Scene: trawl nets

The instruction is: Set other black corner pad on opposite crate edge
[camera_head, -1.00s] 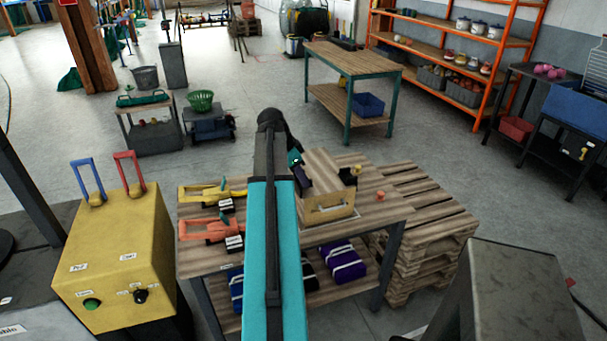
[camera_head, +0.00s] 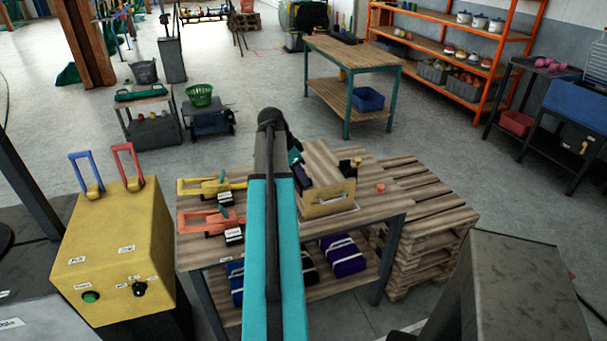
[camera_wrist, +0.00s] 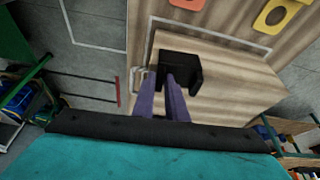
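A light wooden crate (camera_head: 318,206) with a handle on its near face stands on the worktable (camera_head: 385,209). In the wrist view its pale wood (camera_wrist: 225,95) lies below my gripper. My gripper (camera_wrist: 174,78) has purple fingers, close together, with their tips against a black corner pad (camera_wrist: 182,64); they seem shut on it. In the head view my gripper (camera_head: 301,177) is at the crate's left side, partly behind my arm. A dark piece (camera_head: 347,173) shows at the crate's right side.
Yellow (camera_head: 210,185) and orange (camera_head: 210,220) handled tools lie on the table's left. Stacked pallets (camera_head: 430,220) adjoin the table's right side. A yellow control box (camera_head: 115,250) stands at left.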

